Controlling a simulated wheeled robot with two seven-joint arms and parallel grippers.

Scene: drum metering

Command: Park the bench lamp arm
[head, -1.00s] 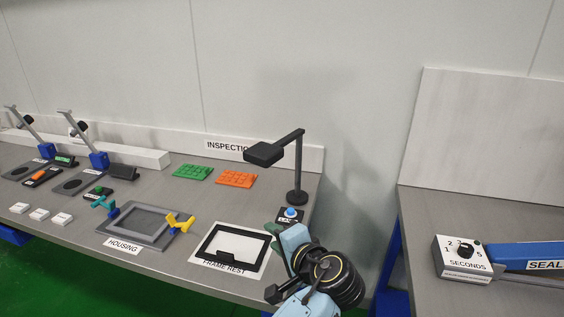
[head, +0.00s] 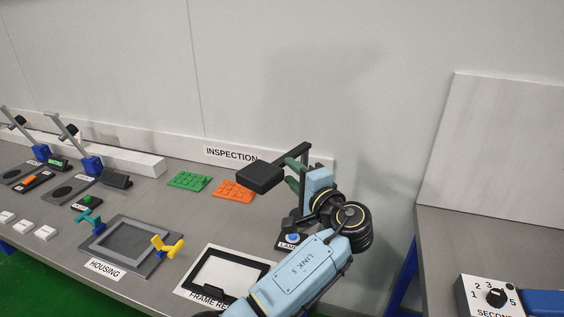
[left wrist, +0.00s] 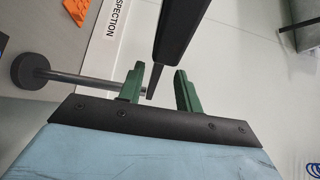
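The bench lamp stands near the bench's right end. Its black lamp head (head: 261,178) points left over the bench, toward the orange grid part, at the end of a dark arm. The left gripper (head: 296,166) has green fingers and is up at the lamp's post and arm, and the blue hand hides part of the post. In the left wrist view the green fingers (left wrist: 160,86) are apart, with the dark lamp arm (left wrist: 180,35) reaching into the space between them. Contact with the fingers cannot be told. The round lamp base (left wrist: 28,71) is at left there. The right gripper is out of view.
A blue button (head: 292,238) on a labelled plate is in front of the lamp. A green grid part (head: 189,181) and an orange one (head: 234,192) lie to the left. The housing fixture (head: 130,246) and frame rest (head: 246,262) are nearer. A timer box (head: 485,298) sits on the right bench.

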